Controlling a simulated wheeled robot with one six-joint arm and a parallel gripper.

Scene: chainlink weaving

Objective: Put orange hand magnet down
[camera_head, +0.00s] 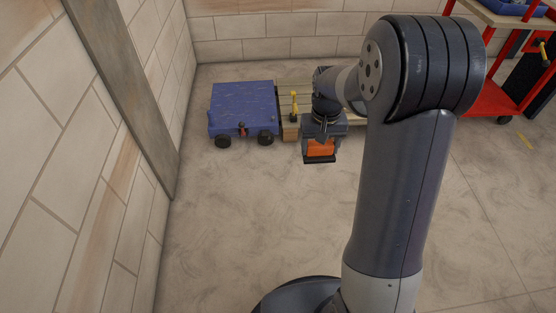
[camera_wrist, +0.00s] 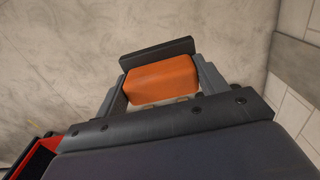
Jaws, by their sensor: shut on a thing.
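The orange hand magnet (camera_wrist: 160,82) is an orange block with a dark plate along one side. It sits between the two fingers of my gripper (camera_wrist: 157,90) in the wrist view, and the gripper is shut on it. In the head view the orange hand magnet (camera_head: 320,149) hangs under my gripper (camera_head: 322,140), in front of a low wooden pallet. The dark plate shows at its lower edge. I cannot tell from the head view how high it is above the floor.
A blue wheeled cart (camera_head: 241,106) stands left of my gripper. A wooden pallet (camera_head: 288,101) with a small yellow tool (camera_head: 294,103) lies beside it. A red trolley (camera_head: 498,90) is at the far right. A wall and post (camera_head: 130,90) bound the left. The concrete floor (camera_head: 240,220) in front is clear.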

